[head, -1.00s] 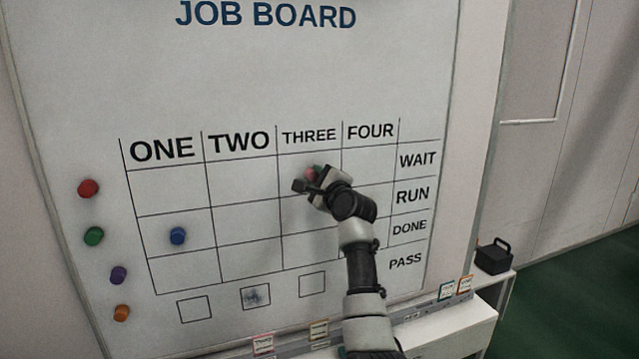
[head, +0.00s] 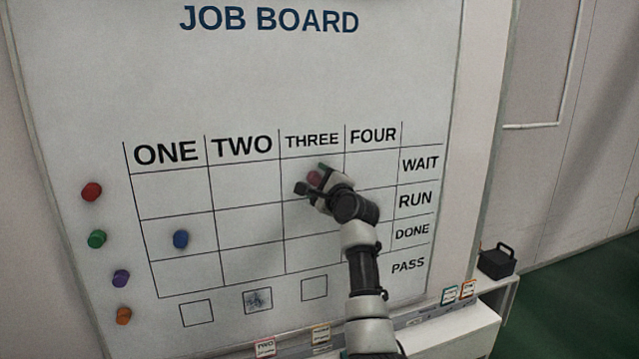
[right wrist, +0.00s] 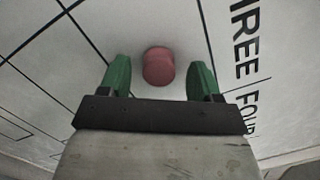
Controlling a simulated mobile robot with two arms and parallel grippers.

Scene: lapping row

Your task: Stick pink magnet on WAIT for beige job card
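The pink magnet (head: 315,177) is on the board in column THREE, in the WAIT row. In the right wrist view the magnet (right wrist: 158,66) shows as a round pink disc in the gap between my green fingertips. My right gripper (right wrist: 159,78) is open, with a clear gap on each side of the magnet. In the head view my right gripper (head: 312,180) partly covers that cell. A card with a yellowish-beige top edge (head: 320,335) stands on the ledge below the board; its text is too small to read. My left gripper is not in view.
Red (head: 91,192), green (head: 97,239), purple (head: 121,278) and orange (head: 124,316) magnets sit left of the grid. A blue magnet (head: 181,239) is in column ONE. A card marked TWO (head: 264,347) and other cards (head: 449,294) stand on the ledge. A black box (head: 496,260) is at right.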

